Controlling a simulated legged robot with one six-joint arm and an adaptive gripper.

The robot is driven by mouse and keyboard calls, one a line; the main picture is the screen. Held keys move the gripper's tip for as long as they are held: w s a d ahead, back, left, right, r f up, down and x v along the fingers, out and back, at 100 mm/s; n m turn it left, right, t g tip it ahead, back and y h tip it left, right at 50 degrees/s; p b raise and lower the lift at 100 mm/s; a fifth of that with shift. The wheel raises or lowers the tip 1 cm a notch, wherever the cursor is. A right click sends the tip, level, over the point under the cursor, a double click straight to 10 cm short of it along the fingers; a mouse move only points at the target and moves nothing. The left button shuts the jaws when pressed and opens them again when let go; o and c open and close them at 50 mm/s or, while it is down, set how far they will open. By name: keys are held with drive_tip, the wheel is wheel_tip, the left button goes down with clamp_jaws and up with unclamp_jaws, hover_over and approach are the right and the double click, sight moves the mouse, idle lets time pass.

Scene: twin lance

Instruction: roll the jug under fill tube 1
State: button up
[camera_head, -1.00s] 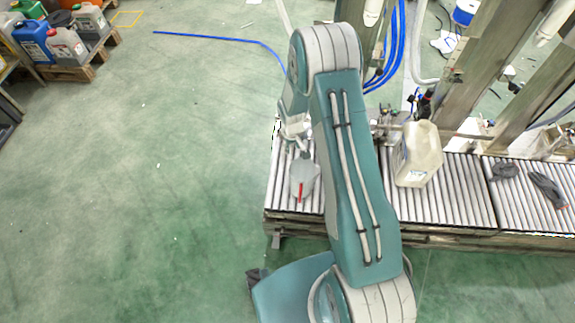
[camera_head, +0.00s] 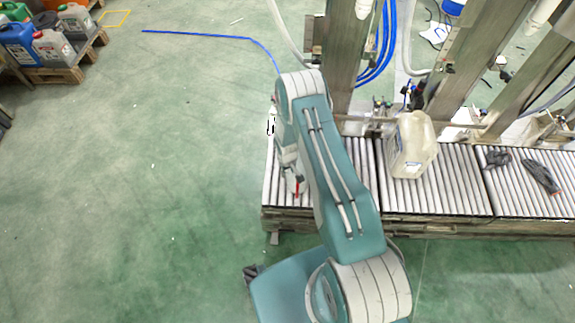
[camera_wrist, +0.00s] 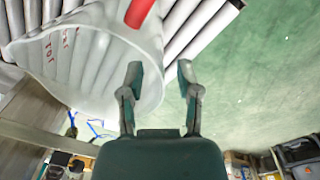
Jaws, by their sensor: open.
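A whitish translucent jug (camera_head: 414,150) stands on the roller conveyor, right of my arm in the head view. A smaller clear vessel with a red strip (camera_head: 297,188) is on the left rollers, mostly hidden by my arm. In the wrist view a clear vessel (camera_wrist: 105,50) with red lettering fills the upper left; rollers show through it. My gripper (camera_wrist: 160,76) is open, its left finger close to the vessel's edge; contact cannot be told. White tubes hang at the head view's top, one at centre (camera_head: 364,8) and one at right (camera_head: 541,12); no number is readable.
The roller conveyor (camera_head: 460,190) runs to the right edge, with dark gloves (camera_head: 540,175) on it. Metal posts (camera_head: 345,60) and blue hoses (camera_head: 380,50) stand behind it. Canisters on a pallet (camera_head: 50,45) are far left.

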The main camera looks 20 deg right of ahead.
sight(288, 175)
drive_tip(key=shift+f, duration=1.75)
clamp_jaws()
drive_tip(key=shift+d, duration=0.1)
drive_tip(key=w+d, duration=0.5)
drive_tip(key=d, duration=0.5)
drive_tip(key=shift+w+d, duration=0.2)
drive_tip(key=shift+w, duration=0.15)
drive_tip(key=shift+f, duration=0.1)
